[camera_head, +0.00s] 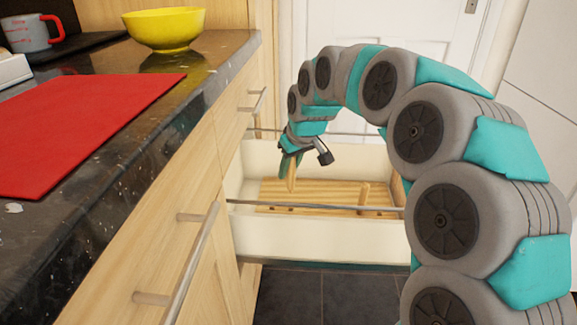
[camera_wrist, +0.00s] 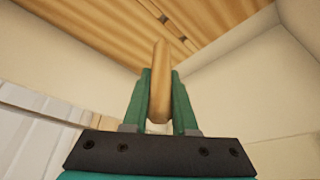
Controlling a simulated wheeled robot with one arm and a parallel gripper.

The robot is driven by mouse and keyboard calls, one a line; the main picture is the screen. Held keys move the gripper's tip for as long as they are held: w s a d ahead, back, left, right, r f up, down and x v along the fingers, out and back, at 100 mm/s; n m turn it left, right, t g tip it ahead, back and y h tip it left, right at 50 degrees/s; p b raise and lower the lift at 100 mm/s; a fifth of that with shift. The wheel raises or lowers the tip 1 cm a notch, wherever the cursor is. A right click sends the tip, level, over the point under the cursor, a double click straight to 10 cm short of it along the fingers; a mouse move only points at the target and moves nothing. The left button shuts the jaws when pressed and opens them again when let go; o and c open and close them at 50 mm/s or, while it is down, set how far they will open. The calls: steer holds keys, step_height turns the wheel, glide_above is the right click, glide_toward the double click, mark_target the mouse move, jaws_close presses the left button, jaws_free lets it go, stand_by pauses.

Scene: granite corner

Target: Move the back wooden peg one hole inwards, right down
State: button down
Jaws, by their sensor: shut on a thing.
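My gripper (camera_head: 290,160) reaches down into the open drawer. It is shut on a wooden peg (camera_head: 292,177), which also shows upright between the green fingers (camera_wrist: 159,105) in the wrist view. The held peg (camera_wrist: 160,75) has its far end over the edge of the wooden peg board (camera_head: 330,190). I cannot tell whether that end is clear of the board or touching it. A second wooden peg (camera_head: 363,195) stands upright on the board further right. Dark holes show in the board (camera_wrist: 110,30) in the wrist view.
The open drawer (camera_head: 300,235) has pale walls and a thin metal rail (camera_head: 310,206) along its near side. To the left is a dark granite counter (camera_head: 120,140) with a red mat (camera_head: 80,130) and a yellow bowl (camera_head: 165,28). A cabinet handle (camera_head: 190,260) juts out nearby.

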mark_target(294, 179)
steer(key=shift+f+b, duration=0.6)
steer(key=shift+f, duration=1.75)
steer(key=shift+f, duration=1.4)
steer(key=c, duration=0.6)
jaws_free()
steer(key=v, duration=0.8)
